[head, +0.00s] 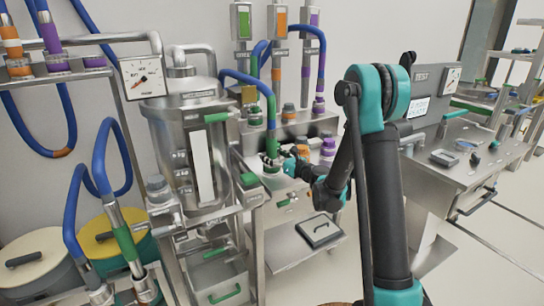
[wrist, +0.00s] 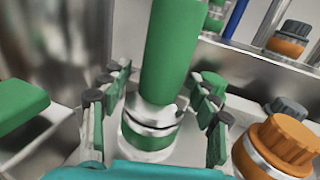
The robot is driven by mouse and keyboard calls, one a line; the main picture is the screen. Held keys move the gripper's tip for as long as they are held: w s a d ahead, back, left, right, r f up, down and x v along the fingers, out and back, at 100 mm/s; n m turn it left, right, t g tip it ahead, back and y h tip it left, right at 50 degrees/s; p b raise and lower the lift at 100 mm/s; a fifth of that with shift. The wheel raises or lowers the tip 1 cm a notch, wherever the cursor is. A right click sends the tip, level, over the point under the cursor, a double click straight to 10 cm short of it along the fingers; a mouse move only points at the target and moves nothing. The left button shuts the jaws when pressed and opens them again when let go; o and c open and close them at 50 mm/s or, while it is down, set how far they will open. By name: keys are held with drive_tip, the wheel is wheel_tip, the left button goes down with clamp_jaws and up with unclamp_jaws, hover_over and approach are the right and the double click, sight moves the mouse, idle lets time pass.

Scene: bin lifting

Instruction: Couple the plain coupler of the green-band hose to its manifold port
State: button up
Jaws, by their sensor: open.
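In the wrist view the green-band hose (wrist: 170,50) stands nearly upright between my fingers, with a plain silver coupler (wrist: 155,112) at its lower end. The coupler sits at the green-ringed manifold port (wrist: 148,138); a thin dark line shows around the silver, and I cannot tell if it is fully seated. My gripper (wrist: 162,92) is open, with fingers on both sides of the coupler and a visible space on each side.
Orange-capped (wrist: 290,140) and purple (head: 327,147) ports stand to the right of the green one. A green block (wrist: 18,100) is close on the left. A steel tank (head: 190,150) stands left. Another blue hose with a green band (head: 125,242) is at front left.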

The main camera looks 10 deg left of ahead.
drive_tip(key=v, duration=1.2)
drive_tip(key=shift+s+n+g, duration=0.3)
drive_tip(key=shift+s+n, duration=0.25)
drive_tip(key=shift+n, duration=0.25)
drive_tip(key=s+d+f+n+g+h, duration=0.2)
drive_tip(key=s+d+f+n+h, duration=0.1)
drive_tip(key=s+d+n, duration=0.3)
drive_tip(key=s+d+f+n+g+h, duration=0.2)
drive_tip(key=s+d+f+n+h, duration=0.2)
drive_tip(key=s+n, duration=0.6)
drive_tip(key=s+d+f+n+g+h, duration=0.3)
drive_tip(key=s+d+n+h, duration=0.3)
drive_tip(key=s, duration=0.7)
drive_tip(key=d+f+n, duration=0.1)
drive_tip(key=d+n, duration=0.1)
drive_tip(key=d, duration=0.1)
drive_tip(key=shift+d+n+h, duration=0.3)
drive_tip(key=shift+d, duration=0.1)
